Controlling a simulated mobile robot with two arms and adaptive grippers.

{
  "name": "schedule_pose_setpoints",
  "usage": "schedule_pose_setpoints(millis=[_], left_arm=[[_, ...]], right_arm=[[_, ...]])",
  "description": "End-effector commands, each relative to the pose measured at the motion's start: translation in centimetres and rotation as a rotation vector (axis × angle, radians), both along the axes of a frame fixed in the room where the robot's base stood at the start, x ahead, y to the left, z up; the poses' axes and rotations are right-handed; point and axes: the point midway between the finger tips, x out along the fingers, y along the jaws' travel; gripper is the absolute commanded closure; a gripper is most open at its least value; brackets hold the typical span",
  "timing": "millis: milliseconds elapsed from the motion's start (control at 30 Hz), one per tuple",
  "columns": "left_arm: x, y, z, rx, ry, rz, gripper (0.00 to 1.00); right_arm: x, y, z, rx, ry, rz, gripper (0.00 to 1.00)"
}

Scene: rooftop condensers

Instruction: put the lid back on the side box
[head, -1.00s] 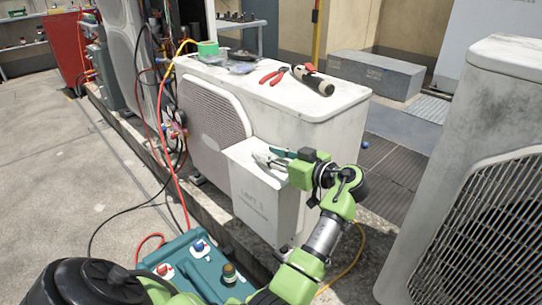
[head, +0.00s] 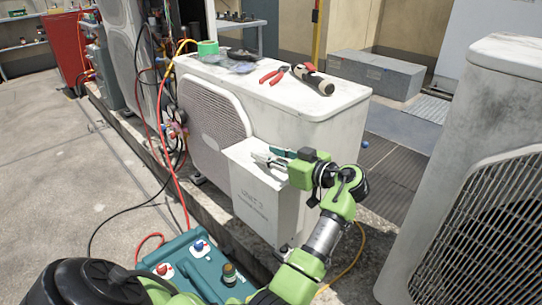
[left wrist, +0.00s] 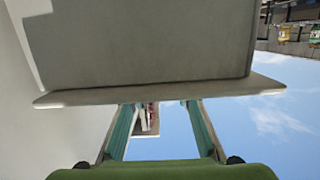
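The side box (head: 262,208), pale grey with "UNIT 3" on its front, stands upright against the condenser's near end. Its flat lid (head: 238,150) appears to be on top. In the left wrist view the picture is inverted, with the grey box front (left wrist: 140,45) above and the lid's thin projecting edge (left wrist: 160,94) below it. My left gripper (head: 272,157) is over the lid, its teal fingers spread with nothing visible between them. In the left wrist view the lid edge hides the fingertips. I cannot tell whether they touch the lid. My right gripper is not in view.
The white condenser (head: 330,105) carries red pliers (head: 273,75), a torch-like tool (head: 313,79) and green tape (head: 207,47). A teal case (head: 205,268) sits on the ground in front. Red and black hoses run down at left. Another condenser (head: 480,150) stands close at right.

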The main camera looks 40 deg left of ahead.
Motion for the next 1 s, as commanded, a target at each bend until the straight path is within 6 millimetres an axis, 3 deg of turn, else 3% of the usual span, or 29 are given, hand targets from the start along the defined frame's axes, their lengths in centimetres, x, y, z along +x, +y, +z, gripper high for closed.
schedule_pose_setpoints(millis=[67,467,800,1000], left_arm=[[0.0,0.0,0.1,0.001,-0.001,-0.001,0.53],[0.0,-0.5,0.0,-0.002,0.001,-0.002,0.53],[-0.4,-5.8,1.1,-0.002,0.0,-0.003,0.53],[-0.6,-7.3,1.5,0.0,0.0,-0.001,0.53]], right_arm=[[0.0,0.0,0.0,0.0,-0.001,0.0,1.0],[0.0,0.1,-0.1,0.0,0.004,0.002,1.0],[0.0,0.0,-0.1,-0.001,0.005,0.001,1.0],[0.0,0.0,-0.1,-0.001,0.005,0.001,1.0]])
